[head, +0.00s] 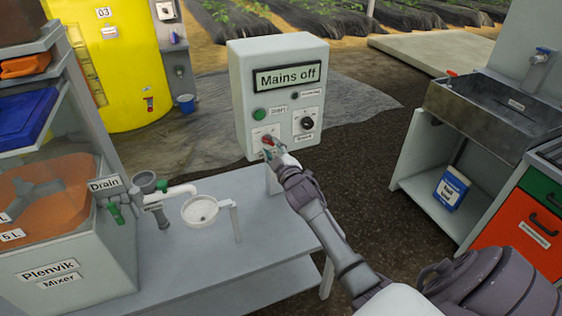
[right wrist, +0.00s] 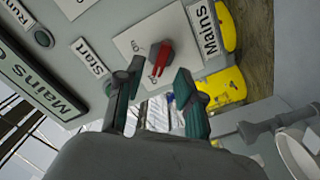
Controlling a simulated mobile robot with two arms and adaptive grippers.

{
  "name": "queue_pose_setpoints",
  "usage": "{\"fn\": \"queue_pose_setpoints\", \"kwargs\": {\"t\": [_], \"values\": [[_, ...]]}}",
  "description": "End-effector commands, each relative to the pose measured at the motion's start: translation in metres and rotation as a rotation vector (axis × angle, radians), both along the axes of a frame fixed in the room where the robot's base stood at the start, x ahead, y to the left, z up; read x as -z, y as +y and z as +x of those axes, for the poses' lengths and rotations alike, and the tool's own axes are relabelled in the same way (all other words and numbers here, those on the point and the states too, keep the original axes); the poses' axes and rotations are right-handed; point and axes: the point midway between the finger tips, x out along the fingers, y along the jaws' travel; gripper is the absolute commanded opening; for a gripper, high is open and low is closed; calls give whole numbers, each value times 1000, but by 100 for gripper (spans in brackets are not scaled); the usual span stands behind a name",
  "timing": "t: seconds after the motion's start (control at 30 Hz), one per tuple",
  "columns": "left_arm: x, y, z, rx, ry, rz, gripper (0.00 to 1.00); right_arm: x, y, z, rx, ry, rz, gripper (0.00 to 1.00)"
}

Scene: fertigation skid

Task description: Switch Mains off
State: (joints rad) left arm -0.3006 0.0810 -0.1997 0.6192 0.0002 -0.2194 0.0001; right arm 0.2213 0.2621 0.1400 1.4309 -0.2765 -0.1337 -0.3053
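The grey control box (head: 278,95) stands behind the bench, and its display (head: 287,76) reads "Mains off". The red Mains switch (head: 267,139) is a rotary knob on a white plate at the box's lower left, partly covered by my gripper in the head view. In the right wrist view the red knob (right wrist: 161,58) shows clearly, beside the "Mains" label (right wrist: 204,28). My right gripper (head: 270,148) is at the switch; in the right wrist view its fingers (right wrist: 154,78) are apart, with the knob just beyond the gap between their tips. My left gripper is not in view.
A green Start button (head: 259,114) and a black selector knob (head: 307,123) are close to the switch. A white cup-like holder (head: 200,209) and the Drain valve piping (head: 150,190) stand at the bench's left. The bench top (head: 270,235) is otherwise mostly bare.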

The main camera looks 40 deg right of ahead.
Motion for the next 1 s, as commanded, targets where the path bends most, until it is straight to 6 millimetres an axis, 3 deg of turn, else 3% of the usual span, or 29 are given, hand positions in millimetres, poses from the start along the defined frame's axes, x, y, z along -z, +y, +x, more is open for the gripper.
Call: {"fn": "queue_pose_setpoints", "kwargs": {"t": [0.2,0.4,0.6,1.0], "values": [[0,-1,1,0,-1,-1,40,1,12,-48,-1,1,-1,38],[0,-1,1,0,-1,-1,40,0,18,-76,0,-1,-1,38],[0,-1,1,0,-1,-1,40,-1,20,-85,0,-3,-2,38],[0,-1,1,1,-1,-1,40,-1,20,-84,0,-3,-2,38]]}}
